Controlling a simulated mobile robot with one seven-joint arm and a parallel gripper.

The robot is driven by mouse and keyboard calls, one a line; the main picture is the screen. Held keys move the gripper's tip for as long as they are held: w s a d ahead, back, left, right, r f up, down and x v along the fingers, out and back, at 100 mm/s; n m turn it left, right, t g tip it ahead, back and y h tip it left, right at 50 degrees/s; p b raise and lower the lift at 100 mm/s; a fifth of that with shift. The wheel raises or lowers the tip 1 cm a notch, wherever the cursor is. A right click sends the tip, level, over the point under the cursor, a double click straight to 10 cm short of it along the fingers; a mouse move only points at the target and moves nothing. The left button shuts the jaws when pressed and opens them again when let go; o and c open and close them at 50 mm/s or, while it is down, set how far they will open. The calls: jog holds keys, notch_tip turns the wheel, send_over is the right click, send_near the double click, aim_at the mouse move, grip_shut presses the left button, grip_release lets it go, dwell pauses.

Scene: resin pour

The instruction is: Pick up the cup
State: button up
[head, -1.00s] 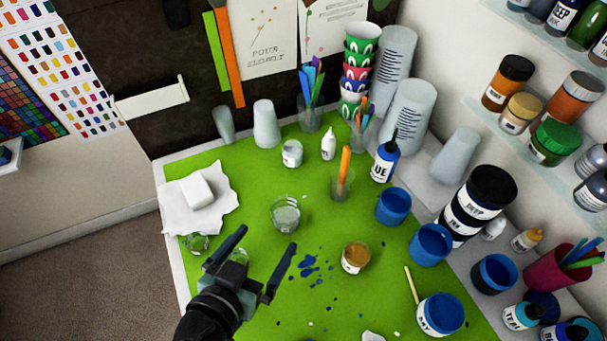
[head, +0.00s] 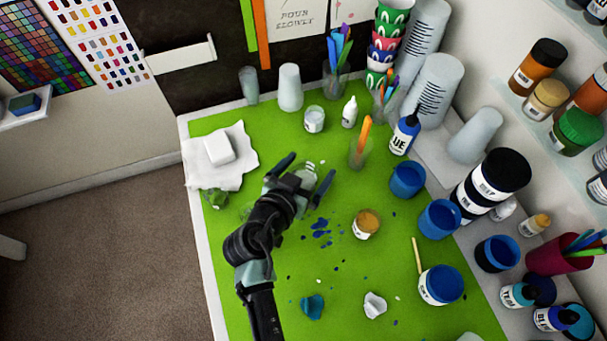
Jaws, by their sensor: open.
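My gripper (head: 312,164) is open over the green mat, its two dark fingers spread and pointing up the picture. A low clear cup (head: 311,166) is at the fingers, mostly hidden by my gripper; only a pale bit of its rim shows between the fingertips. I cannot tell whether the fingers touch it. Another clear cup (head: 216,198) stands near the mat's left edge, below a white cloth. A clear cup with orange sticks (head: 359,153) stands to the right of my gripper.
A small amber jar (head: 367,223) and blue paint spots lie right of my arm. Blue cups (head: 407,179) line the mat's right side. A white block on a cloth (head: 236,170) is at left. A blue bottle (head: 403,137) and stacked cups (head: 386,45) stand at the back.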

jog(key=shift+w+d+f, duration=0.15)
jog(key=shift+w, duration=0.15)
jog(key=c, duration=1.4)
notch_tip(320, 180, up, 10)
jog(key=shift+r, duration=0.1)
